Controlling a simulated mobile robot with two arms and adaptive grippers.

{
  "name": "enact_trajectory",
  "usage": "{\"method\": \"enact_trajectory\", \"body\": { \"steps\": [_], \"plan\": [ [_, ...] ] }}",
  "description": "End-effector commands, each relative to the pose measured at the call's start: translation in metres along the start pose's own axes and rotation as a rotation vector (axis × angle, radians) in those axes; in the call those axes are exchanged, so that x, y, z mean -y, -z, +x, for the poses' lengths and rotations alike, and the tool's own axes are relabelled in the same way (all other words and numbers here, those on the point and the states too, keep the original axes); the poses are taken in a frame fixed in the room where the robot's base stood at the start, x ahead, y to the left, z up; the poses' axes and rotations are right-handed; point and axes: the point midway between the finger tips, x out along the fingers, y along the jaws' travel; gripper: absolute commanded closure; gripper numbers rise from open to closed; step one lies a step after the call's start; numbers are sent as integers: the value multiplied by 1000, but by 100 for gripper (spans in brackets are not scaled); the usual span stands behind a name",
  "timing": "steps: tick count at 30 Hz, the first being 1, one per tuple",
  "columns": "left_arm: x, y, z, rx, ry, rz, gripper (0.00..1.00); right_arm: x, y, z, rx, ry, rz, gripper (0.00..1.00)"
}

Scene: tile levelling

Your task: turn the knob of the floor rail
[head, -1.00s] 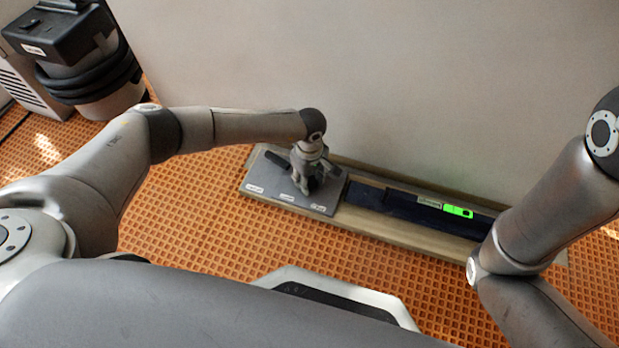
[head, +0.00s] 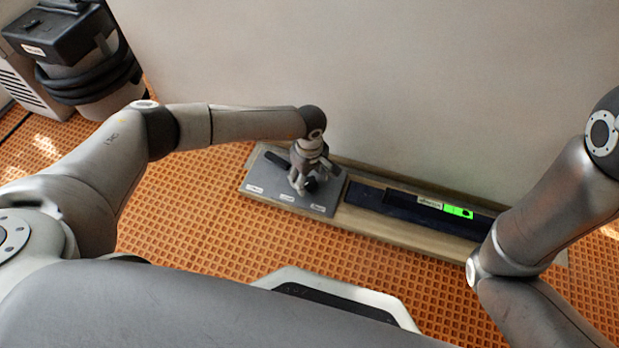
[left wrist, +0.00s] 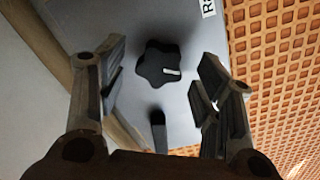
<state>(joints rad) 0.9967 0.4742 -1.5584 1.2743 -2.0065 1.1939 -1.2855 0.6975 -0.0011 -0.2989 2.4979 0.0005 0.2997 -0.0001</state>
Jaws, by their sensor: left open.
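The floor rail is a wooden board (head: 395,232) on the orange floor along the wall, with a grey plate (head: 265,180) at its left end and a dark strip to the right. The black lobed knob (left wrist: 158,64) sits on the grey plate, with a small white mark on it. In the head view the knob is mostly hidden behind my left gripper (head: 300,190). In the left wrist view that gripper (left wrist: 160,95) is open, its fingers on either side of the knob and apart from it. My right gripper is out of view.
A dark bar (left wrist: 158,130) stands on the plate close to the knob. A green-lit display (head: 458,211) is on the dark strip. The pale wall (head: 380,80) rises right behind the board. A black-topped canister (head: 85,65) stands far left. The floor in front is clear.

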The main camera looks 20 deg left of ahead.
Motion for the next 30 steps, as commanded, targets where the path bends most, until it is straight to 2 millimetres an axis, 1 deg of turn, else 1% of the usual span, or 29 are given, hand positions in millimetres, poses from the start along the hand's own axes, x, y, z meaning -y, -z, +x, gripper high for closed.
{"method": "enact_trajectory", "body": {
  "steps": [9, 12, 15, 18, 21, 30],
  "plan": [
    [-1, 1, -67, -1, -4, 2, 40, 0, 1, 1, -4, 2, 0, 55],
    [-1, 1, -85, -2, -4, 2, 40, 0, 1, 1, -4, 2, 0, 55],
    [-1, 0, -98, -1, -2, 1, 40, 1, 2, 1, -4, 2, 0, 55],
    [0, 0, -107, -1, -2, 2, 40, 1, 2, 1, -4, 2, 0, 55],
    [0, 0, -110, -1, 0, 2, 40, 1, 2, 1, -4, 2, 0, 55],
    [0, 0, -111, -1, 0, 1, 40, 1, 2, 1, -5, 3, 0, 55]
  ]
}}
